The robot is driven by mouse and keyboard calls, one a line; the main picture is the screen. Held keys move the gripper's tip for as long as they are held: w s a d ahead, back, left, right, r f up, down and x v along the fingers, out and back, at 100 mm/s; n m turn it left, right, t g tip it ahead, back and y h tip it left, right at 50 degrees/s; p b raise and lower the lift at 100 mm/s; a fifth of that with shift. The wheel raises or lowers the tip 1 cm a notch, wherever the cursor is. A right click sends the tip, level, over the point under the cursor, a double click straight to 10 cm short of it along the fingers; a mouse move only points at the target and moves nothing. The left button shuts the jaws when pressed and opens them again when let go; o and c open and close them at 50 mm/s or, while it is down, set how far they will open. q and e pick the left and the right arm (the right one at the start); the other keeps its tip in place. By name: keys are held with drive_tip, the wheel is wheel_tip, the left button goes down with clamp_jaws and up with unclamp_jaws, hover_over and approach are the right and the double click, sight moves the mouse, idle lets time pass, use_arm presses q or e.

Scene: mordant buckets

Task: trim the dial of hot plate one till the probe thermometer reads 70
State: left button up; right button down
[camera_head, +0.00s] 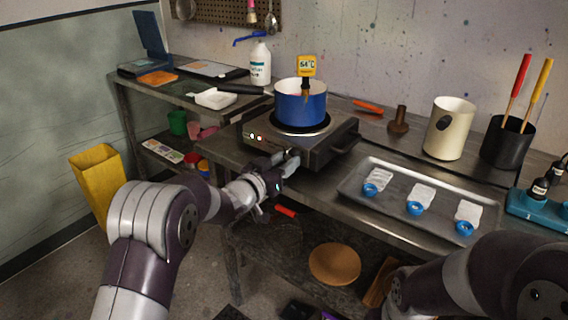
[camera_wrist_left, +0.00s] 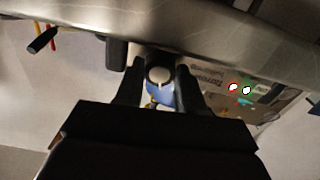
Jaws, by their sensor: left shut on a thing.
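The hot plate (camera_head: 318,146) stands on the steel bench with a blue pot (camera_head: 300,104) on its top. The yellow probe thermometer (camera_head: 306,66) stands up from the pot, and its display appears to read 54 °C. My left gripper (camera_head: 291,159) is at the front of the hot plate, shut on the dial. In the left wrist view the round pale dial (camera_wrist_left: 159,75) sits between the two fingers; in the head view the gripper mostly hides it.
A metal tray (camera_head: 345,190) with white packets and blue caps lies right of the hot plate. A cream container (camera_head: 450,128) and a black pot (camera_head: 507,143) stand behind it.

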use_arm(q)
drive_tip(key=m+b, duration=0.1)
drive_tip(key=m, duration=0.1)
drive_tip(key=m+b, duration=0.2)
drive_tip(key=shift+f+m, duration=0.2)
drive_tip(key=shift+m, duration=0.1)
drive_tip(key=shift+r+m+b, duration=0.1)
drive_tip(key=shift+m+b, duration=0.45)
drive_tip(key=shift+m, duration=0.25)
drive_tip(key=o, duration=1)
drive_tip(key=shift+o, duration=0.2)
drive_tip(key=shift+r, duration=0.1)
